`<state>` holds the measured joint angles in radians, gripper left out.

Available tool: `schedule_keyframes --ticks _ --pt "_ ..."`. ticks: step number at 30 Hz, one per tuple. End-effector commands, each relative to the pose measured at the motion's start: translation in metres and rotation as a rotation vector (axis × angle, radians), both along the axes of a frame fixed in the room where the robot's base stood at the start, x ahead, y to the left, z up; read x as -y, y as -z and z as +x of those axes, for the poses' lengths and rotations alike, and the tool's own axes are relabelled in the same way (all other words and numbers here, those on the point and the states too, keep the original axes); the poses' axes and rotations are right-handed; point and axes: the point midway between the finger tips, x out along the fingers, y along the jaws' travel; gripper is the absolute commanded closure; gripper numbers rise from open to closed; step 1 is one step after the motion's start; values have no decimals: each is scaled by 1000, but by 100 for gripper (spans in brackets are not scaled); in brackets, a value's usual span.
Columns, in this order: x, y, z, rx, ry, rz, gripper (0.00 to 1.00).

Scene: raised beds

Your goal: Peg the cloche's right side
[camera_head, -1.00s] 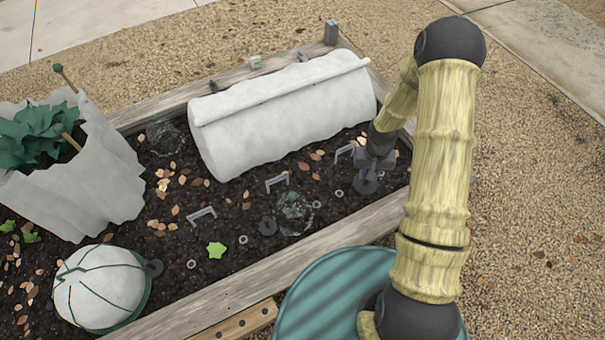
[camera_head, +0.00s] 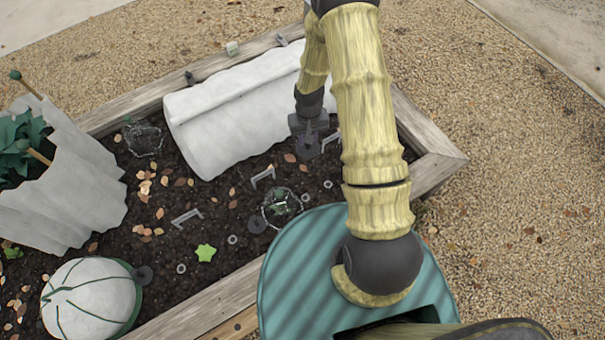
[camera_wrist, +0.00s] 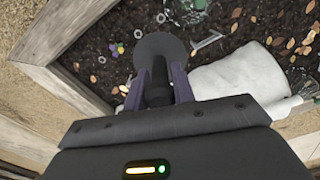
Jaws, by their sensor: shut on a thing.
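The long white fabric tunnel (camera_head: 225,115), apparently the cloche, lies along the back of the raised bed; its right part is partly behind my arm. It also shows in the wrist view (camera_wrist: 235,80), to the right of my gripper. My gripper (camera_wrist: 158,80) is shut on a dark peg (camera_wrist: 157,92) with a round grey disc (camera_wrist: 160,52) at its far end. In the head view my gripper (camera_head: 308,127) is just in front of the tunnel's right part, with the disc low over the soil. Whether the disc touches soil is unclear.
Grey U-shaped staples (camera_head: 263,177) (camera_head: 187,217), small rings (camera_head: 232,239) and leaves lie on the soil in front. A clear dome (camera_head: 281,207) and a white corded dome (camera_head: 90,298) stand there too. Wooden boards (camera_head: 432,172) edge the bed.

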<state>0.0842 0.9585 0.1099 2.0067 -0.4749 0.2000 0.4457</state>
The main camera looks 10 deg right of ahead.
Motion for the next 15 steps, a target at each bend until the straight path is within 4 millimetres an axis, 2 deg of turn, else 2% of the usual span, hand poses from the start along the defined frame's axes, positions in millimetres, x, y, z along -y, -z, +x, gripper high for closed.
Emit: schedule_keyframes --ticks 8,11,15 --pt "-3 3 0 0 -7 0 97" --pt "-2 13 0 0 -13 0 97" --pt "-1 39 0 -1 -31 1 97"
